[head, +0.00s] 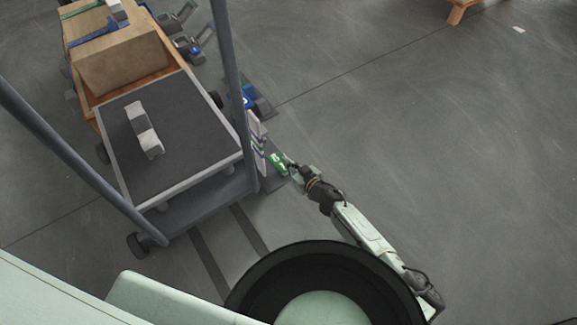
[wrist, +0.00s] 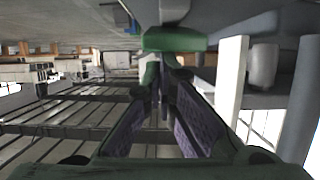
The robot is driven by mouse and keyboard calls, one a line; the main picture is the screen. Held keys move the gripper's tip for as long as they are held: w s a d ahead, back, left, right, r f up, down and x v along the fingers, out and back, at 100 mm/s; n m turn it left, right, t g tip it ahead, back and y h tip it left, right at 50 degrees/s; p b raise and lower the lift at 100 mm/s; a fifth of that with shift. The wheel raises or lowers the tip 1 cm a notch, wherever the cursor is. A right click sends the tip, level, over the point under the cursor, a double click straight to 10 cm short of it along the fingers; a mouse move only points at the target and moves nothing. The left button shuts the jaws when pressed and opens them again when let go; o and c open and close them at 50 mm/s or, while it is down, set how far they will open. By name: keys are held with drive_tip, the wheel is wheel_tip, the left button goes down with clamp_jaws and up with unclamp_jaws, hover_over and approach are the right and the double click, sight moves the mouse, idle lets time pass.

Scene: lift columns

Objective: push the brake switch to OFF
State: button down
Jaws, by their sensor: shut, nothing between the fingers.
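A green switch block with white marks (head: 277,162) sits low at the right side of the lift column's base. Its lettering is too small to read. A green block that looks like the same switch shows beyond the fingers in the wrist view (wrist: 176,41). My gripper (head: 291,166) reaches it from the lower right, very close to its right end. In the wrist view my gripper (wrist: 164,82) is shut and empty, with its fingertips at the green block. I cannot tell whether they touch it. The switch's position is not readable.
A dark-topped platform (head: 182,120) carrying a grey-white block (head: 144,130) stands left of the switch, between grey posts (head: 229,70). A cardboard box (head: 122,60) lies behind it. Blue and green parts (head: 250,97) lie beyond the switch.

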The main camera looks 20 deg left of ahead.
drive_tip(key=shift+s+d+f+b, duration=0.2)
drive_tip(key=shift+f+b, duration=0.15)
drive_tip(key=shift+s+d+f, duration=0.25)
drive_tip(key=shift+d+f, duration=0.05)
drive_tip(key=shift+f, duration=0.2)
drive_tip(key=shift+d+f, duration=0.1)
drive_tip(key=shift+f, duration=0.1)
idle(0.4)
drive_tip(key=r+p, duration=0.4)
drive_tip(key=p, duration=0.1)
drive_tip(key=shift+s+d+r, duration=0.25)
drive_tip(key=shift+s+r, duration=0.05)
drive_tip(key=shift+s, duration=0.05)
drive_tip(key=s+d, duration=0.6)
drive_tip(key=d, duration=0.2)
drive_tip(key=shift+p, duration=0.3)
drive_tip(key=shift+f, duration=0.1)
